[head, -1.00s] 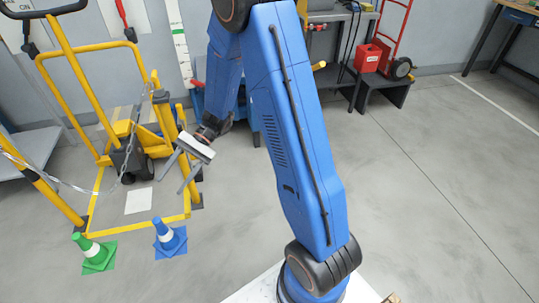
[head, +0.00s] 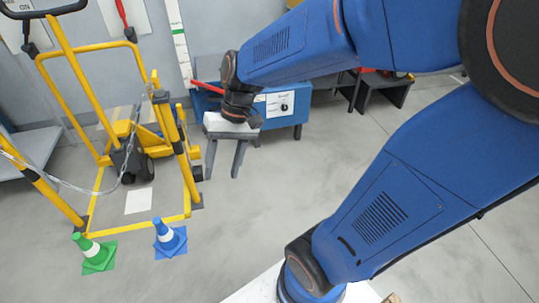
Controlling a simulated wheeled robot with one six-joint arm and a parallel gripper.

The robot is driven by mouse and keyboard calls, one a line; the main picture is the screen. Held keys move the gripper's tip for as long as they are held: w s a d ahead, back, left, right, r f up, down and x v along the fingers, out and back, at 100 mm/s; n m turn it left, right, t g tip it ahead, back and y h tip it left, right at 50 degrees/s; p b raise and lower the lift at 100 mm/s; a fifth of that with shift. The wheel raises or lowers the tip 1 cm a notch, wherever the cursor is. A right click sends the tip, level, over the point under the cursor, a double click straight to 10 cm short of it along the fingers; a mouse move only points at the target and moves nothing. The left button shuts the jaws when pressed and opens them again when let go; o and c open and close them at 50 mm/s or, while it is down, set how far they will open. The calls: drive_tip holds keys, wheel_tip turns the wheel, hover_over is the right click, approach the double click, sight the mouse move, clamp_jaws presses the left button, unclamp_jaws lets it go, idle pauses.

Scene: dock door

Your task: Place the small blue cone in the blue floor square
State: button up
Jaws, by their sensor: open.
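A yellow rail frame (head: 188,165) with a chain (head: 75,188) encloses a yellow pallet truck. A blue cabinet (head: 283,106) stands behind my gripper. The floor between is clear.

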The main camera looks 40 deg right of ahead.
drive_tip(key=s+d+r+n+t+h, duration=0.1)
drive_tip(key=s+d+r+t+h, duration=0.3)
drive_tip(key=s+d, duration=0.4)
drive_tip(key=shift+d+r+n+t+h, duration=0.3)
drive_tip(key=shift+d+r+n+t, duration=0.1)
drive_tip(key=shift+d+r+t, duration=0.35)
idle(0.8)
